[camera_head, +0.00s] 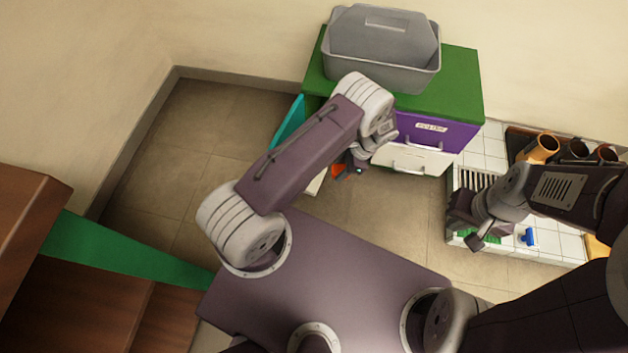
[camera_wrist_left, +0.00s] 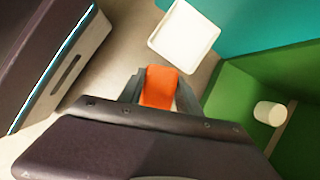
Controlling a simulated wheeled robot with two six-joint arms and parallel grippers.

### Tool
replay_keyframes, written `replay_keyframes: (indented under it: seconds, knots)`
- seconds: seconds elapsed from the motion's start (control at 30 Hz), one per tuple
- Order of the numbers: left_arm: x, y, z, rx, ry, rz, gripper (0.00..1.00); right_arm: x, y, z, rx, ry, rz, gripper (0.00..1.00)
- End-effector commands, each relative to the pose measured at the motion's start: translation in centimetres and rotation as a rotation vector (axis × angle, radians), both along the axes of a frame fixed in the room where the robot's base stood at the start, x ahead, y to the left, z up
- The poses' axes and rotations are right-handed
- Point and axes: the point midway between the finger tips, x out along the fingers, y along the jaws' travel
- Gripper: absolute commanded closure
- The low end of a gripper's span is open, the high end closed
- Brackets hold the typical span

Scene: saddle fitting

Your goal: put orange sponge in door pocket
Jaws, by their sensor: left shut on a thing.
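My left gripper (camera_wrist_left: 160,88) is shut on the orange sponge (camera_wrist_left: 159,86) and holds it above the floor. In the head view a bit of the sponge (camera_head: 338,170) shows under my left arm, beside the cabinet's open teal door (camera_head: 288,122). The door pocket looks to be the white square tray (camera_wrist_left: 184,36) by the teal door (camera_wrist_left: 250,22) in the left wrist view, beyond the sponge and apart from it. In the head view my arm hides much of it. My right gripper (camera_head: 475,233) is over the tiled counter; its jaw opening is unclear.
The green cabinet (camera_head: 462,85) carries a grey bin (camera_head: 380,50) and has a purple drawer (camera_head: 432,133). A white cylinder (camera_wrist_left: 270,113) stands inside the green compartment. Mugs (camera_head: 540,147) and a blue item (camera_head: 527,237) are on the tiled counter. The floor (camera_head: 160,160) at left is clear.

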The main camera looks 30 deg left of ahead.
Motion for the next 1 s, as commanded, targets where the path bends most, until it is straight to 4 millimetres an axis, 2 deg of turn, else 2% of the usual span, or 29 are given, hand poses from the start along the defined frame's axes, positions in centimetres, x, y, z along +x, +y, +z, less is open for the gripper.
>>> replay_keyframes:
  seconds: [0.07,0.17,0.4,0.5,0.6,0.8,0.87,1.0]
  knots:
    - [0.0,0.0,0.0,0.0,0.0,-0.001,1.0,0.0,0.0,-0.1,0.0,0.001,-0.001,1.0]
    - [-0.1,1.2,-1.0,0.001,0.001,0.004,1.0,0.0,0.0,-0.9,0.0,0.002,0.0,1.0]
    - [-0.8,7.7,-5.4,-0.001,0.001,0.007,1.0,0.0,0.0,-4.7,0.0,0.002,0.0,1.0]
    - [-0.9,9.9,-6.5,0.0,0.0,0.005,1.0,0.0,0.0,-5.7,0.0,0.002,0.0,1.0]
    - [-1.0,11.2,-7.0,0.0,0.0,0.003,1.0,0.0,0.0,-6.2,0.0,0.002,0.001,1.0]
    - [-1.0,11.6,-7.2,0.0,0.0,0.0,1.0,0.0,0.0,-6.3,0.0,0.002,0.001,1.0]
    - [-1.1,11.6,-8.0,0.0,0.0,0.0,1.0,0.0,0.0,-7.1,0.0,0.002,0.001,1.0]
    - [-1.1,11.6,-11.0,0.0,0.001,0.0,1.0,0.0,0.0,-9.5,0.0,0.002,0.001,1.0]
